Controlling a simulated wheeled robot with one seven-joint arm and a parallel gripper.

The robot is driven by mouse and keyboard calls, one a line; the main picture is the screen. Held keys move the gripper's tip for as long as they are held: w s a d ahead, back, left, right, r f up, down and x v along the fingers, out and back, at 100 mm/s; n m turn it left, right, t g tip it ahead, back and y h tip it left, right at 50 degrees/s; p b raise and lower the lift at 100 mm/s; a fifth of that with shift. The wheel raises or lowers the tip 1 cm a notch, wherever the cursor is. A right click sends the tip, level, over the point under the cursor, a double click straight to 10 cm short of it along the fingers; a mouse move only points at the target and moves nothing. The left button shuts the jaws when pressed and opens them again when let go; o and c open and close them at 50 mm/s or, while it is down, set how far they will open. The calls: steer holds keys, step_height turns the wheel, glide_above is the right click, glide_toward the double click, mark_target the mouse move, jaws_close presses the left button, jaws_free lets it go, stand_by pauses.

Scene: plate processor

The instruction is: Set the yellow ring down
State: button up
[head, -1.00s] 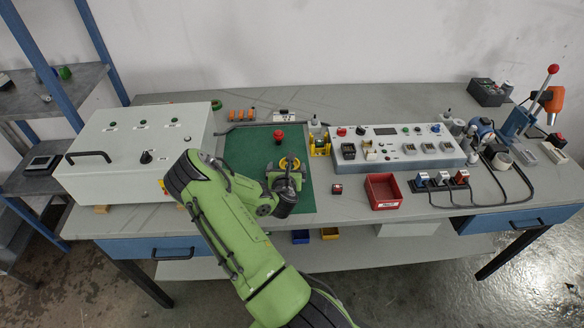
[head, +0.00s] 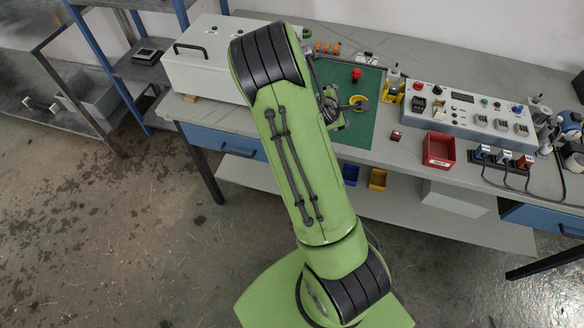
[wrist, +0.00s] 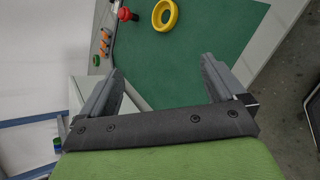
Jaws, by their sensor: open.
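The yellow ring (head: 359,103) lies on the green mat (head: 345,76) on the bench. In the wrist view the ring (wrist: 165,15) lies flat near the top edge, with green showing through its hole. My gripper (wrist: 158,68) is open, with nothing between its two fingers and a clear gap between it and the ring. In the head view my gripper is small and partly hidden by my arm, just left of the ring.
A red knob (head: 356,74) stands on the mat behind the ring. A yellow holder (head: 392,92) and a white control panel (head: 465,112) are to the right. A red bin (head: 438,150) sits near the front edge. A white box (head: 205,62) is at the left.

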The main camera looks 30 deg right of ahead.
steer(key=s+a+r+m+t+y, duration=0.1)
steer(key=s+a+r+m+y, duration=0.2)
steer(key=a+r+m, duration=0.5)
steer(key=s+a+r+m+y, duration=0.1)
steer(key=s+a+r+y, duration=0.3)
steer(key=a, duration=0.7)
steer(key=s+a+r+m+y, duration=0.2)
steer(key=s+a+r+m, duration=0.2)
steer(key=s+a, duration=0.7)
step_height(320, 180, up, 2)
steer(key=s, duration=0.2)
steer(key=shift+s, duration=0.4)
steer(key=shift+a+r, duration=0.1)
